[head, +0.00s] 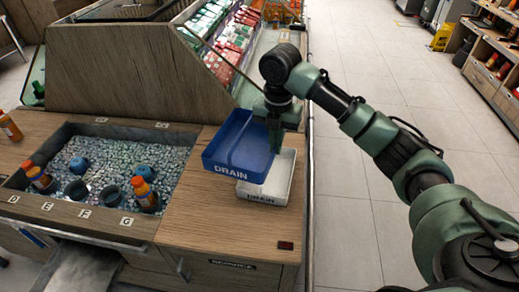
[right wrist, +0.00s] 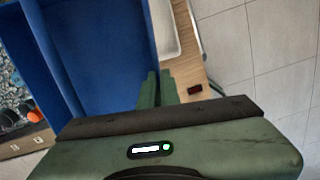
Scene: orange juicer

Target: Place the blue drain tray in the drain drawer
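The blue drain tray (head: 222,157), with DRAIN written on its front, is over the right part of the wooden counter. It looks raised and overlaps a white tray (head: 282,176) in the head view. My right gripper (head: 275,140) is at its right wall. In the right wrist view the two green fingers (right wrist: 157,88) are close together on the wall of the blue tray (right wrist: 100,50). An open compartment with a grey surface (head: 82,272) shows below the counter front; I cannot tell whether it is the drain drawer. My left gripper is not in view.
A sunken bin of pebbly grey material (head: 95,150) holds blue cups and orange bottles (head: 143,191), left of the trays. A wooden partition (head: 130,75) rises behind it. The counter in front of the trays (head: 215,225) is mostly clear, with a small dark block (head: 286,245).

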